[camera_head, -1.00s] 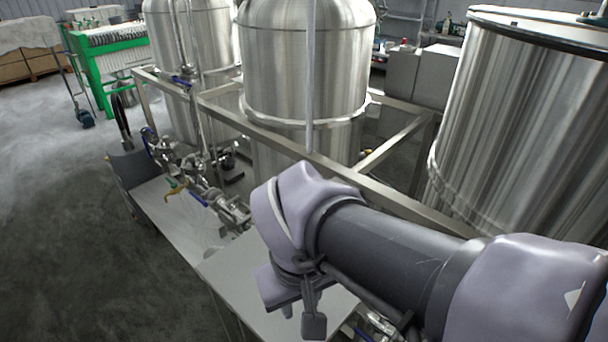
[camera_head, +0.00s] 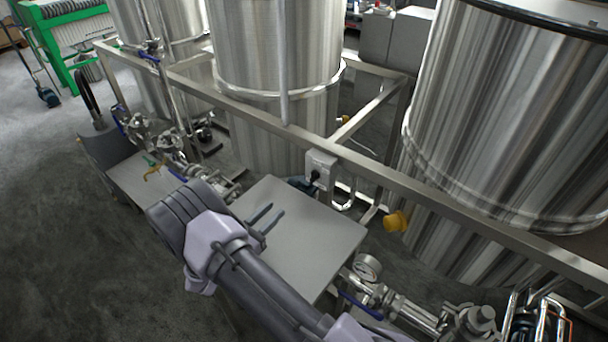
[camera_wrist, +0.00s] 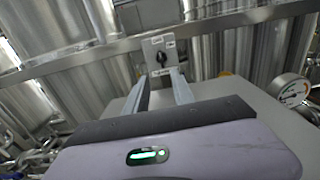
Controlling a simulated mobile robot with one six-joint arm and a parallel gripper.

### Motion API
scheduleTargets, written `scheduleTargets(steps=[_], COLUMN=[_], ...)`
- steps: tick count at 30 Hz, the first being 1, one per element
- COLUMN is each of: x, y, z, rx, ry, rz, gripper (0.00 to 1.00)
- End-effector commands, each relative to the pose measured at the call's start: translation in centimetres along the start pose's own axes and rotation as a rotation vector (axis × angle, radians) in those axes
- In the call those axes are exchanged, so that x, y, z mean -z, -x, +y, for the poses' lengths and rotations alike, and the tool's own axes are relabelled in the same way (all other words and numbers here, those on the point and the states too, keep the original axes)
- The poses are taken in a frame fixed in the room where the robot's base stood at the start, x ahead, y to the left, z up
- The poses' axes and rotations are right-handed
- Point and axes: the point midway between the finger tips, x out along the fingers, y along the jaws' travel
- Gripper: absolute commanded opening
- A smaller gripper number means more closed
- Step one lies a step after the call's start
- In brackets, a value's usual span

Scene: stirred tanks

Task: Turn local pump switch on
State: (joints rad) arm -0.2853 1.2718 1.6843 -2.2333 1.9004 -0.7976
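The pump switch is a light grey box (camera_head: 321,168) with a black rotary knob, mounted on the steel frame rail behind the flat grey plate. In the wrist view the switch box (camera_wrist: 161,52) is straight ahead, with its black knob (camera_wrist: 162,58) facing me and small labels above and below it. My gripper (camera_head: 266,220) is over the grey plate, its two fingers apart and pointing toward the box. In the wrist view my gripper (camera_wrist: 160,80) is open and empty, with its fingertips short of the knob. The knob's exact angle is too small to tell.
The grey plate (camera_head: 322,235) lies under my gripper. The steel rail (camera_head: 375,168) runs in front of large tanks (camera_head: 272,50). A pressure gauge (camera_head: 367,267) and pipework stand to the right, valves (camera_head: 170,148) to the left. A yellow fitting (camera_head: 396,221) is right of the box.

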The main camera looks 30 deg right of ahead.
Motion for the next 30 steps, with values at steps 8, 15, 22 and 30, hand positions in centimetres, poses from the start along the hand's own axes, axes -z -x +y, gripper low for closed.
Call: scheduleTargets(steps=[8,15,22,30], x=[0.3,0.2,0.1,0.0], y=[-6.5,-13.0,-16.5,-17.2], z=[-0.2,-0.2,-0.2,-0.1], rx=[0.007,0.005,0.004,0.002], ry=[-0.002,-0.004,-0.002,-0.002], rz=[0.001,0.001,0.002,0.002], gripper=[0.3,0.3,0.3,0.3])
